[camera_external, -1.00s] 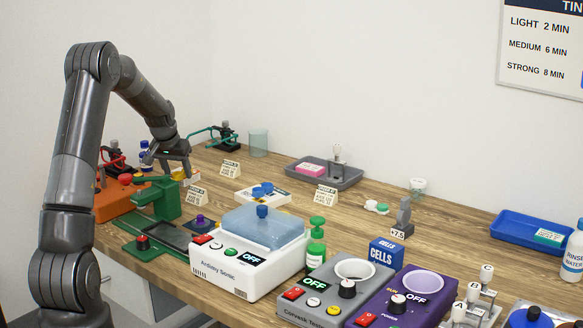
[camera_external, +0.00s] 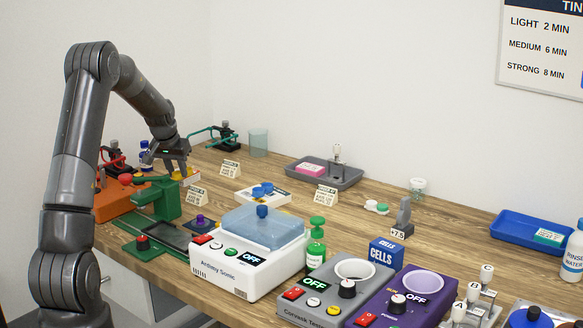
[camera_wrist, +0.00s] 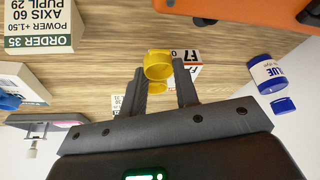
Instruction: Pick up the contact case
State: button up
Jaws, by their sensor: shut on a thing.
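My gripper (camera_wrist: 161,70) is shut on a yellow round piece (camera_wrist: 158,64), which sits between its fingertips in the wrist view. A second yellow part (camera_wrist: 158,88) shows just behind it, partly hidden; I cannot tell whether the two are lids of one contact case. In the external view my gripper (camera_external: 181,173) is at the back left of the table, behind the green press. A small case with green and white lids (camera_external: 377,208) lies right of centre, far from my gripper.
The green press (camera_external: 160,197) and orange block (camera_external: 115,203) stand close to my gripper. The white sonic cleaner (camera_external: 235,270) stands in front.

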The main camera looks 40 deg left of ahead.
jog(key=r, duration=0.4)
jog(key=shift+d+r, duration=0.2)
jog(key=shift+d, duration=0.05)
jog(key=d+r, duration=0.6)
jog(key=d, duration=0.4)
send_over(178, 177)
jog(key=w+a, duration=0.4)
notch_tip(178, 177, down, 6)
jog(key=shift+s+d+f, duration=0.1)
jog(key=shift+s, duration=0.05)
jog(key=shift+a+f, duration=0.2)
jog(key=shift+f, duration=1.9)
jog(key=shift+f, duration=0.1)
jog(key=o, duration=1)
